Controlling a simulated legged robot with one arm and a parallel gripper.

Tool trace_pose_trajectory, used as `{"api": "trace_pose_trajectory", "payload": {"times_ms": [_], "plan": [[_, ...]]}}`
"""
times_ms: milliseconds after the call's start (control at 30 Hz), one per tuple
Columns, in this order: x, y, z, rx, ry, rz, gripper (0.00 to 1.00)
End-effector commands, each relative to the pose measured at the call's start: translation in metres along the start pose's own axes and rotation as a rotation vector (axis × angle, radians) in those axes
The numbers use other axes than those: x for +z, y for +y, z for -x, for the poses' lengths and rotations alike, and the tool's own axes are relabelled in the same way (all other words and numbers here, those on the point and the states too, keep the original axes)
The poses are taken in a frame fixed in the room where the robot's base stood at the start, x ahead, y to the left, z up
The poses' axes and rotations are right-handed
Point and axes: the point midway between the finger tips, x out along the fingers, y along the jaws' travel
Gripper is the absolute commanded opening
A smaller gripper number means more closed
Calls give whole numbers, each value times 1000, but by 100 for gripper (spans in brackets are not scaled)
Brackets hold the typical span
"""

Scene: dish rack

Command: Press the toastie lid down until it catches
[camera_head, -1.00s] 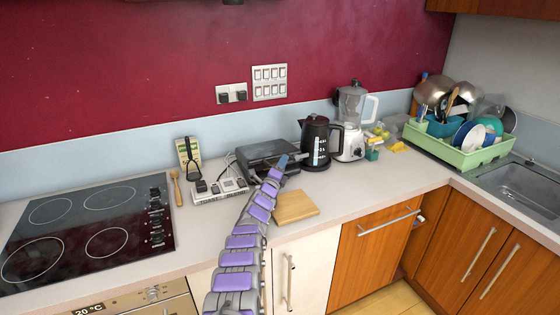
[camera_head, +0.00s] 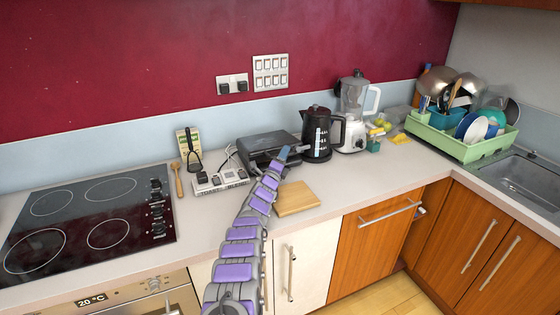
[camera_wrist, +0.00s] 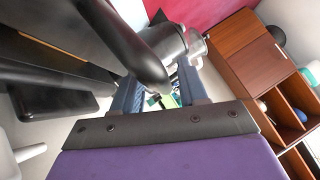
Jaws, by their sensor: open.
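The toastie maker (camera_head: 268,146) is a dark, flat appliance on the counter, left of the black kettle. In the head view its lid looks down, but I cannot tell whether it is caught. My gripper (camera_head: 285,154) is at the toastie maker's front right side; my arm hides part of that front. In the wrist view the open gripper (camera_wrist: 158,98) shows its two blue fingers apart. A black rounded bar (camera_wrist: 130,45), probably the toastie maker's handle, crosses close in front of them. I cannot tell whether they touch.
A wooden board (camera_head: 297,198) lies in front of the toastie maker. The kettle (camera_head: 317,134) and blender (camera_head: 353,110) stand close on the right. A switch box (camera_head: 220,183) and cables are on the left, beyond them the hob (camera_head: 85,225). A green dish rack (camera_head: 465,145) is far right.

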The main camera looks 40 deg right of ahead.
Motion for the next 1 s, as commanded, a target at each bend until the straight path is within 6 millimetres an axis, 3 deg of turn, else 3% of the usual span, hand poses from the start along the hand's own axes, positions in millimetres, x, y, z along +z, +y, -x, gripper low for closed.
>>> {"api": "trace_pose_trajectory", "payload": {"times_ms": [333,833,1000], "plan": [[2,3,30,7,-2,1,43],[9,-20,97,7,1,-5,43],[6,-24,110,5,7,1,43]]}}
